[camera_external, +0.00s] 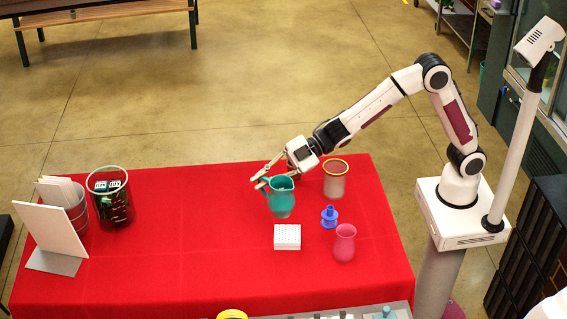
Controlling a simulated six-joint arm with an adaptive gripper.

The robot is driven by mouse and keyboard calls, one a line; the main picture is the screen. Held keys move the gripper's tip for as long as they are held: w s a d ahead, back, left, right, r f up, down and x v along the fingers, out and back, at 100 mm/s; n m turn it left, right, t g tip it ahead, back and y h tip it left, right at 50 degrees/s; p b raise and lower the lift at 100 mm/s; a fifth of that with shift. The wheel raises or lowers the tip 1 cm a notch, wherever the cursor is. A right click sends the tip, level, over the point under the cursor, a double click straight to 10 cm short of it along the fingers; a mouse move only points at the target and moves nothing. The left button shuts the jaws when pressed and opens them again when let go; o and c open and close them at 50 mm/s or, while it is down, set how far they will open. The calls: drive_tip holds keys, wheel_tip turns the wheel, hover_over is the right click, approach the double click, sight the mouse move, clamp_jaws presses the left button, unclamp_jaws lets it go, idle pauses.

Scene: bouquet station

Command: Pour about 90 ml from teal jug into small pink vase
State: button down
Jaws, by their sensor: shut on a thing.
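The teal jug (281,203) is near the back right part of the red table. My gripper (260,181) is at its upper left side, around the handle area, and is shut on the jug. The jug looks about upright; I cannot tell whether its base touches the table. The small pink vase (344,245) stands upright to the right and nearer the camera, apart from the jug. I cannot make out the liquid level in the jug or the vase.
A blue bottle-like piece (329,217) and a white dotted block (287,237) stand between jug and vase. A gold-rimmed vessel (335,184) is right of the jug. A dark glass container (113,205) and white panel (52,230) stand left. The table's middle left is clear.

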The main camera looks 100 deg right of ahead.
sight(293, 205)
drive_tip(key=s+a+f+n+y, duration=0.1)
drive_tip(key=f, duration=0.1)
drive_tip(key=s+a+f+n+g+y, duration=0.1)
drive_tip(key=s+f, duration=0.1)
drive_tip(key=s+a+f+n+y, duration=0.1)
drive_tip(key=s+f, duration=0.1)
drive_tip(key=shift+s+a+g, duration=0.15)
drive_tip(key=shift+a+g, duration=0.2)
drive_tip(key=shift+g, duration=0.05)
drive_tip(key=shift+s, duration=0.1)
